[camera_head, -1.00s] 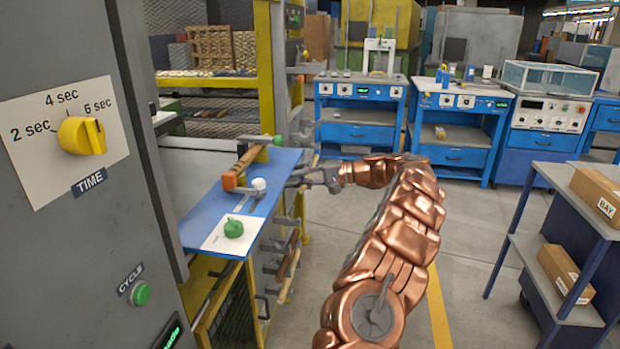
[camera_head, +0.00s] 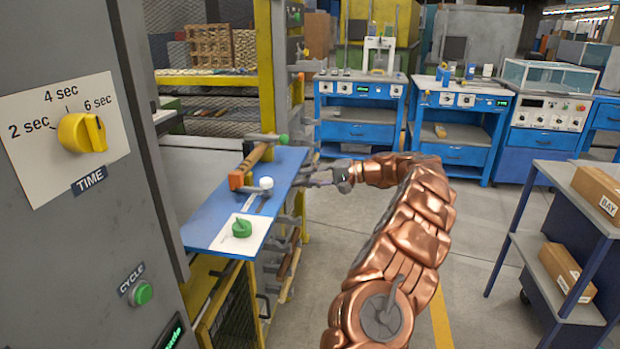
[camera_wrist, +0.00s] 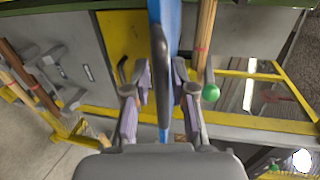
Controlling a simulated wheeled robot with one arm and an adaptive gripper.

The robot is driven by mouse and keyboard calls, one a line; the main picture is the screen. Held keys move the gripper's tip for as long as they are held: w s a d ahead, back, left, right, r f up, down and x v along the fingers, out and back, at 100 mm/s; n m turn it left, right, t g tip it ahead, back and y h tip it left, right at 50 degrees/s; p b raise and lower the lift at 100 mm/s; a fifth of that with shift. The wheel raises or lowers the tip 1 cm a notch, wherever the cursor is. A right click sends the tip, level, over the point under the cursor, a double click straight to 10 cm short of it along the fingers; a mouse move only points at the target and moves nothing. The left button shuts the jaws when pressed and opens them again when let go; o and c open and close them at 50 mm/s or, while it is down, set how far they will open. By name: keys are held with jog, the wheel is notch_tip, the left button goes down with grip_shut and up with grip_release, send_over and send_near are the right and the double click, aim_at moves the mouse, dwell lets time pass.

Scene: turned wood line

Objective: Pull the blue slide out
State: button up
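The blue slide (camera_head: 213,229) sticks out of the grey machine on the left as a flat blue board; it also shows in the wrist view (camera_wrist: 174,28). A dark bar handle (camera_wrist: 160,70) runs along its outer edge. My gripper (camera_head: 306,177) is at this outer edge, and in the wrist view its fingers (camera_wrist: 161,88) lie on both sides of the handle.
A blue cart with boxes (camera_head: 568,270) stands at right. Grey floor (camera_head: 490,315) lies open between cart and machine.

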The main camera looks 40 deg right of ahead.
jog(key=v, duration=1.2)
jog(key=shift+d, duration=0.1)
jog(key=shift+s, duration=0.15)
